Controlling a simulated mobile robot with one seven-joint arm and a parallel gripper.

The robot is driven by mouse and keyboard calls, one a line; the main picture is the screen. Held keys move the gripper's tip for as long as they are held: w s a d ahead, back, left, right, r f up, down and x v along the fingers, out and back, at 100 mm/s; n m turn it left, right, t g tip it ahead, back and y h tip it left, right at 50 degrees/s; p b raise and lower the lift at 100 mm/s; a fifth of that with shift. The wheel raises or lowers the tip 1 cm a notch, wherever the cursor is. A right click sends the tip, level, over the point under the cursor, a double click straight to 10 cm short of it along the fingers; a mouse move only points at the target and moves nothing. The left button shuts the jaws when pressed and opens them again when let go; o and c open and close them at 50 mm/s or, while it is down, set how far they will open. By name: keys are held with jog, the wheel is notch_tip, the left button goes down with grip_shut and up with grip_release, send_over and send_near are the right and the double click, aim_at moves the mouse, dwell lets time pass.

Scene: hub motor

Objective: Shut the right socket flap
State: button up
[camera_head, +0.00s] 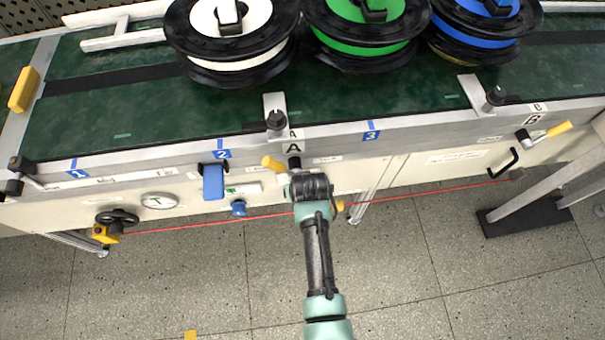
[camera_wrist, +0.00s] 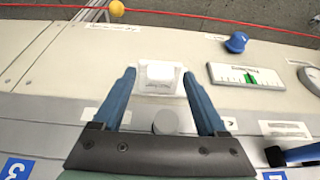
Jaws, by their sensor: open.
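My gripper (camera_wrist: 158,74) is open in the wrist view, with its two blue fingers on either side of a small white boxy piece (camera_wrist: 157,84) on the pale front panel. This piece carries small print and may be the socket flap; I cannot tell whether it is raised or shut. A gap shows between the fingers and the piece, and contact is not clear. A round grey knob (camera_wrist: 166,121) is nearer the gripper's base. In the head view my wrist (camera_head: 312,190) hides this part of the panel.
A red cord (camera_head: 420,195) runs along the panel front. Spools (camera_head: 365,30) stand on the green conveyor (camera_head: 130,115) above.

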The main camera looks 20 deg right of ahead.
grip_shut()
dwell(0.3)
jog(key=shift+f, duration=0.15)
notch_tip(320, 180, down, 9)
jog(key=w+t+h+b, duration=0.2)
jog(key=t+b, duration=1.4)
jog(key=b, duration=2)
jog(key=h, duration=0.2)
jog(key=shift+d+f+h+b, duration=0.15)
jog(key=shift+d+h+b, duration=0.1)
jog(key=shift+h+b, duration=0.1)
